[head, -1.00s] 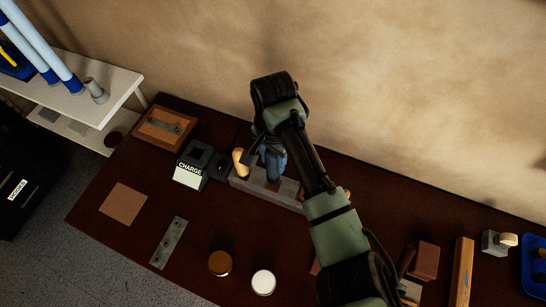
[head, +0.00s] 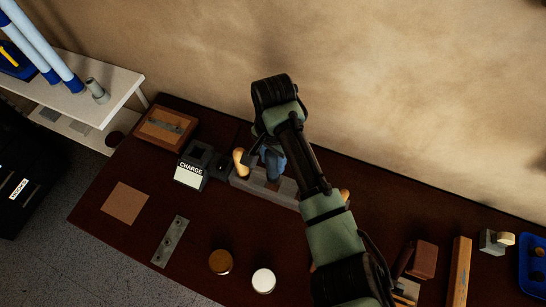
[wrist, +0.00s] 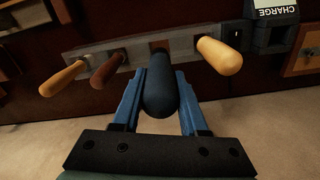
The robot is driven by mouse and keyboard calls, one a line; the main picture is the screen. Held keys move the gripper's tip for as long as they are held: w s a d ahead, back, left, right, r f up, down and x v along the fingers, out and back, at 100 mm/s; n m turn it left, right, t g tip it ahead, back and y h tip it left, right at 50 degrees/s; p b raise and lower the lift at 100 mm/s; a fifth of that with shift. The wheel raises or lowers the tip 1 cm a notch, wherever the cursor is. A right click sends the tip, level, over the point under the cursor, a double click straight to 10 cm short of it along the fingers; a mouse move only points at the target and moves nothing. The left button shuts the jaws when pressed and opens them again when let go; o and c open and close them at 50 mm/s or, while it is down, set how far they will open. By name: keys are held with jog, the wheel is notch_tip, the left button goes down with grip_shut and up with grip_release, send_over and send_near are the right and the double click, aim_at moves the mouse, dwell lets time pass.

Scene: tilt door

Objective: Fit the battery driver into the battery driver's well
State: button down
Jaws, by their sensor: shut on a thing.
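In the wrist view, the battery driver (wrist: 160,88) shows as a dark, rounded handle pointing toward the camera. My gripper (wrist: 159,78) has its two blue fingers closed on the handle's sides. The driver is over the grey rack (wrist: 205,42), in line with a dark square well (wrist: 160,46) between other handles. Its far end is hidden behind its handle, so I cannot tell how deep it sits. In the head view, my gripper (head: 268,155) is at the grey rack (head: 283,193), and my wrist partly covers the driver.
A pale wooden handle (wrist: 219,55) stands on one side of the driver; a dark brown one (wrist: 108,71) and a tan one (wrist: 63,77) on the other. The CHARGE box (head: 190,172) is left of the rack. The wall (head: 420,80) is close behind.

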aim_at(273, 171)
jog(key=shift+f+b, duration=1.35)
jog(key=shift+f, duration=1.65)
jog(key=shift+c, duration=1.8)
grip_release()
notch_tip(273, 171, up, 13)
jog(key=shift+p, duration=0.35)
